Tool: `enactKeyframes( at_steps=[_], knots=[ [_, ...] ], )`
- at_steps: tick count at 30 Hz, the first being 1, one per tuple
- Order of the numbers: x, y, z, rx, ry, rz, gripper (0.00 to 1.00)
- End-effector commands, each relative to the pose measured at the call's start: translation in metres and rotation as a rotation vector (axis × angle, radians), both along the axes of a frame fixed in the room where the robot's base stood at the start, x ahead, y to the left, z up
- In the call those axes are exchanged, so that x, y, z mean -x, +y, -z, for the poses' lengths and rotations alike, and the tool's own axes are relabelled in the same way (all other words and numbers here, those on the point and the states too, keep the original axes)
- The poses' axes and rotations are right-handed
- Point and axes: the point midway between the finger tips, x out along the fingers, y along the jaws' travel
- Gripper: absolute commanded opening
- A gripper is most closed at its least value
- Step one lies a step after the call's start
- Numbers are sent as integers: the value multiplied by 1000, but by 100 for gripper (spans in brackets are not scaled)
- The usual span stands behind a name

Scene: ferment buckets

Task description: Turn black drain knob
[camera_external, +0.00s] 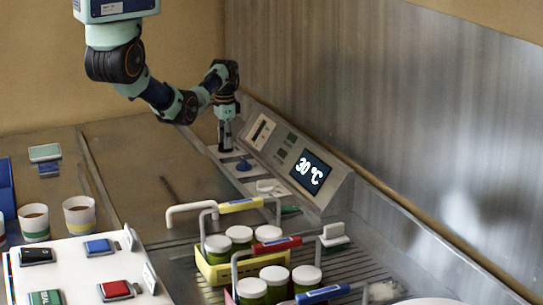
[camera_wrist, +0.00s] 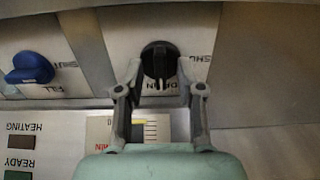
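The black drain knob (camera_wrist: 159,60) is in the upper middle of the wrist view, on a white plate lettered DRAIN and SHUT. Its raised grip bar runs up and down in that picture, with a white mark at the lower end toward the DRAIN lettering. My gripper (camera_wrist: 160,72) is open, with one finger on each side of the knob. The fingers stand apart from the narrow bar; I cannot tell whether they touch the knob's rim. In the external view my gripper (camera_external: 225,148) points down at the far end of the control panel and hides the black knob.
A blue fill knob (camera_wrist: 30,68) sits beside the drain knob; it also shows in the external view (camera_external: 243,165). The sloped panel with a 30 °C display (camera_external: 311,172) stands close by. Jar carriers (camera_external: 225,270), cups (camera_external: 80,216) and a white board (camera_external: 75,255) are nearer the camera.

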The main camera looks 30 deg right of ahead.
Motion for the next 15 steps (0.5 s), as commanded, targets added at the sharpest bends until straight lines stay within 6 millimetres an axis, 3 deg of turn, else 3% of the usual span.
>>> enactKeyframes(
  at_steps=[6, 13, 15],
  knots=[
    [0, 0, 1, 0, 0, -1, 38],
    [0, 0, 1, 0, 0, -1, 1],
    [0, 0, 1, 0, 0, -1, 0]
  ],
)
